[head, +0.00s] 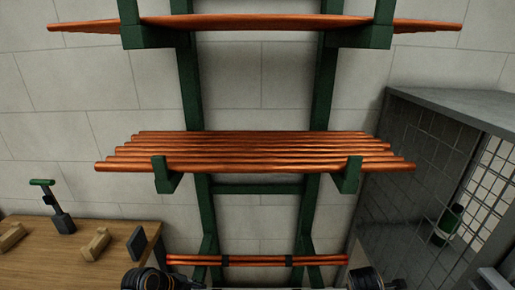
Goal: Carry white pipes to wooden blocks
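No white pipes show in the head view; the pipes in sight are copper-orange. Several lie side by side on the middle arms of a green rack (191,90), as a copper pipe bundle (250,152). Two light wooden blocks stand on a wooden table at the left: one block (95,244) nearer the table's middle, the other block (12,237) near the left picture edge. Both have a dip in the top. Dark parts of my two arms show at the bottom edge, left and right of centre. Neither gripper's fingers can be seen.
More copper pipes (260,22) lie on the upper rack arms, and others (257,260) low down. The wooden table (60,262) carries a green-handled tool (56,207) and a dark panel (137,244). A grey mesh-sided cabinet (415,165) with a green bottle (447,224) stands right.

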